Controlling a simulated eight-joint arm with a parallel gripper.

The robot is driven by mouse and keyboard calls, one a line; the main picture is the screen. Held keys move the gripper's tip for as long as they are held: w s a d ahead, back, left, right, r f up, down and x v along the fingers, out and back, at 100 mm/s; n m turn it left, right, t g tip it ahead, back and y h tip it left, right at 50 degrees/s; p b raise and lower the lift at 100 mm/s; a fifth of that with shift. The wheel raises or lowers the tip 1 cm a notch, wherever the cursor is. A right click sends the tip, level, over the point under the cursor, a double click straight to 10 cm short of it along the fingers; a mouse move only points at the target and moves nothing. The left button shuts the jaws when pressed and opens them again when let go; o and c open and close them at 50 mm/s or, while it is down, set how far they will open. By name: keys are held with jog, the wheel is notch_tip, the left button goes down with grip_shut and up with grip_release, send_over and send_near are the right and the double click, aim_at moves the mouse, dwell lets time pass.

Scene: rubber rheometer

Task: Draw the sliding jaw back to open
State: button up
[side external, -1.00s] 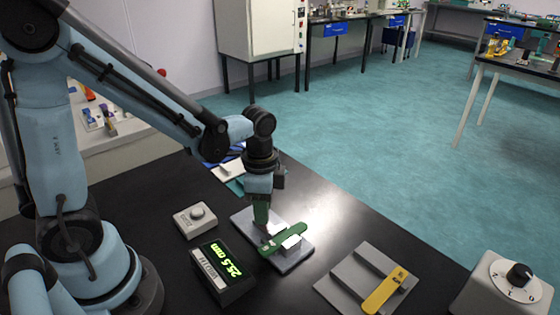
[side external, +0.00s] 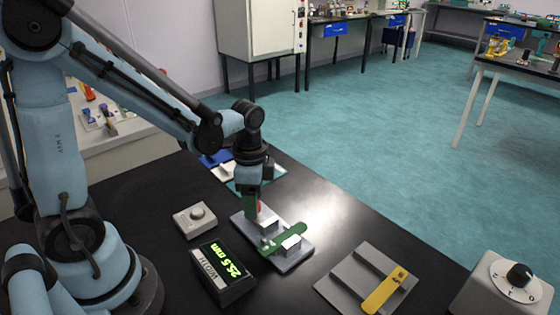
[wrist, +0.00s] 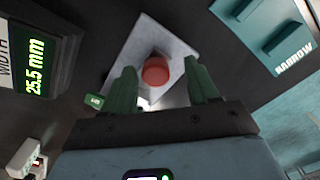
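A grey plate fixture (side external: 291,262) lies on the black bench with light jaw blocks and a green bar (side external: 290,239) across it. The block nearest my gripper (side external: 266,218) carries a red round knob (wrist: 155,73); I cannot tell for certain that it is the sliding jaw. My gripper (side external: 251,212) points down just over that end of the plate. In the wrist view its two green fingers stand apart on either side of the knob, with gaps, and hold nothing. The fingers hide part of the plate and bar.
A width display (side external: 222,274) reads 25.5 mm. A grey button box (side external: 195,220) stands left of the fixture. A grey stand with a yellow piece (side external: 384,292) and a dial box (side external: 508,287) are at right. A teal tray marked NARROW (wrist: 265,25) lies beyond the fixture.

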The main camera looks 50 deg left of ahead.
notch_tip(320, 180, up, 12)
dwell(1.0)
jog(key=shift+s+d+f+n+t, duration=0.3)
jog(key=shift+s+n+t, duration=0.1)
jog(key=shift+n+t, duration=0.95)
jog(key=shift+s+d+f+n+t, duration=0.3)
jog(key=shift+n+t, duration=0.75)
jog(key=shift+n, duration=0.6)
jog(key=shift+s+d+f+n+t, duration=0.25)
jog(key=shift+s+n+t, duration=0.2)
jog(key=shift+n+t, duration=0.9)
